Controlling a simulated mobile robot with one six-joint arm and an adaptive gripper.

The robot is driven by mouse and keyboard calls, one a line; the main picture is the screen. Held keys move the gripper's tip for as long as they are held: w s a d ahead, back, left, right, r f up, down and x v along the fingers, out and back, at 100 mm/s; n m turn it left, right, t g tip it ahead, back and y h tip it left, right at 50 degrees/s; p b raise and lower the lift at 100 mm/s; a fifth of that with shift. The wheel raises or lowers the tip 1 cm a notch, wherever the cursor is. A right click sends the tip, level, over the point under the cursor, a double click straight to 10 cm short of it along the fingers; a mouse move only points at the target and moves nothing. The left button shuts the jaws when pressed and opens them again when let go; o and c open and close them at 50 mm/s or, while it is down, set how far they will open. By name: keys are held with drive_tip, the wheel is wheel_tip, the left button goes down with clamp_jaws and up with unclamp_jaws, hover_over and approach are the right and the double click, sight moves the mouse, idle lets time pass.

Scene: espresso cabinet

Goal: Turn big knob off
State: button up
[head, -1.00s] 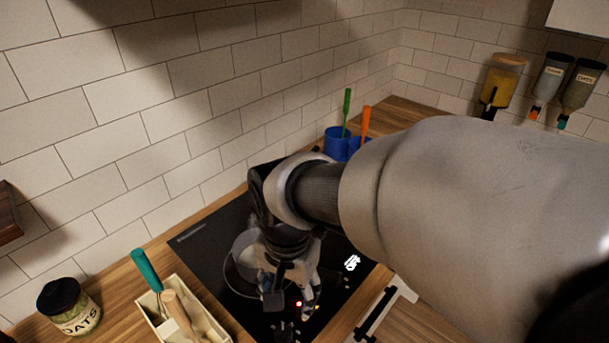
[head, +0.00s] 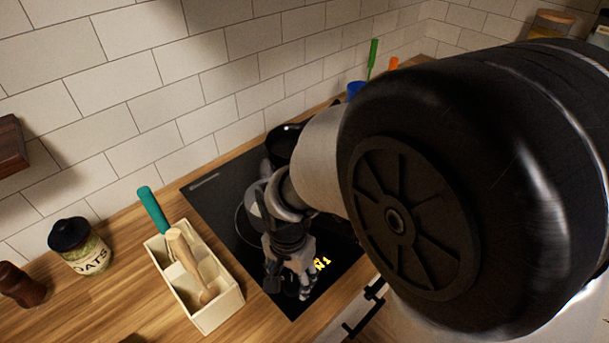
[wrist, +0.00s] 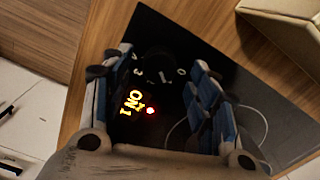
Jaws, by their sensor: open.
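In the wrist view, a dark round knob (wrist: 158,66) sits near the corner of the black cooktop (wrist: 265,110), with small white marks around it. A yellow "ON" sign (wrist: 133,101) and a red light (wrist: 151,110) glow beside it. My gripper (wrist: 160,76) is open, with its blue-padded fingers on either side of the knob; I cannot tell whether they touch it. In the head view, my gripper (head: 288,288) is low over the near end of the cooktop (head: 212,192) and hides the knob. The yellow sign (head: 321,263) shows beside it.
A cream box (head: 228,310) with a teal-handled tool and a wooden-handled tool stands left of the cooktop. An oats jar (head: 86,256) stands farther left. My arm blocks the right side.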

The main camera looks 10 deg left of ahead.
sight(291, 284)
drive_tip(key=shift+f+b, duration=0.35)
drive_tip(key=shift+f, duration=1.1)
drive_tip(key=c, duration=1.1)
drive_tip(key=shift+o, duration=0.2)
drive_tip(key=shift+n, duration=0.3)
drive_tip(key=n+p, duration=0.1)
drive_tip(key=n, duration=0.2)
drive_tip(key=shift+r+n+p, duration=0.1)
drive_tip(key=shift+n+p, duration=0.65)
drive_tip(key=shift+n, duration=1.35)
